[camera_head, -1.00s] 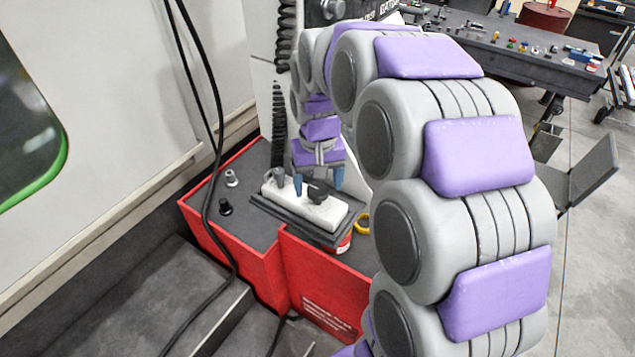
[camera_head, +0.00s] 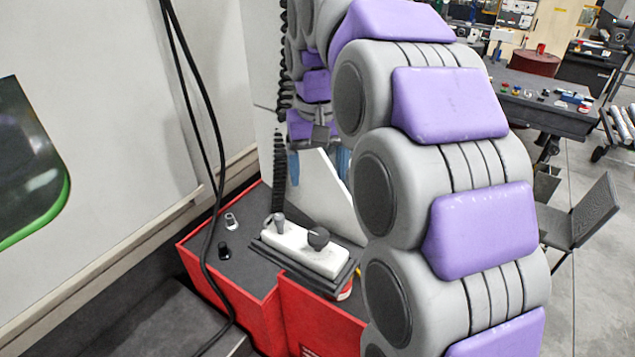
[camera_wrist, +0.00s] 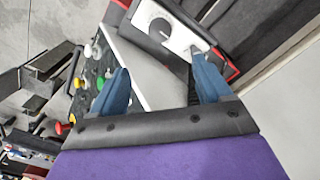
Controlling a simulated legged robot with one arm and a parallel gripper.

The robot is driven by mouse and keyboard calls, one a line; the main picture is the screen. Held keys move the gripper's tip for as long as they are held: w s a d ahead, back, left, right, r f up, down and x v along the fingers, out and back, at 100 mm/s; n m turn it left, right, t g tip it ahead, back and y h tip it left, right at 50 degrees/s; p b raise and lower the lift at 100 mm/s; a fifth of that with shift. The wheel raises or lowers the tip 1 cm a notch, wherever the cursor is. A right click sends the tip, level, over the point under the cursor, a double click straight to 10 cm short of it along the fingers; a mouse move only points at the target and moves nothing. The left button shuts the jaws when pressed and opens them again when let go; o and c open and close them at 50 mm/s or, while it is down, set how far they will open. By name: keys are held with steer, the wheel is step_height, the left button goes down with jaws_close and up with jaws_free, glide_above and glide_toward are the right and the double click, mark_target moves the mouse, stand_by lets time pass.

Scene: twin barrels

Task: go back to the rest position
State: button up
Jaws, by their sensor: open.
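My purple and grey arm hides much of the middle and right of the head view.
The block's base rests on a red cabinet (camera_head: 258,291) with a dark top. A black cable (camera_head: 208,190) hangs in front. A chair (camera_head: 582,215) and workbench (camera_head: 540,108) are at right.

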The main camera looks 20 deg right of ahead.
steer(key=shift+r, duration=0.55)
steer(key=shift+f, duration=0.1)
steer(key=s+a+f+b, duration=0.2)
steer(key=s+f+b, duration=0.2)
steer(key=s+f, duration=0.5)
steer(key=s+a+f+n+g+b, duration=0.1)
steer(key=s+f+b, duration=0.3)
steer(key=s+f, duration=0.5)
steer(key=s+a+f+n+b, duration=0.1)
steer(key=s+a+f+b, duration=0.2)
steer(key=s+f, duration=0.6)
step_height(320, 180, down, 5)
steer(key=shift+s+f+g+b, duration=0.15)
steer(key=shift+s+g+b, duration=0.2)
steer(key=shift+b, duration=0.65)
steer(key=shift+w+a, duration=0.1)
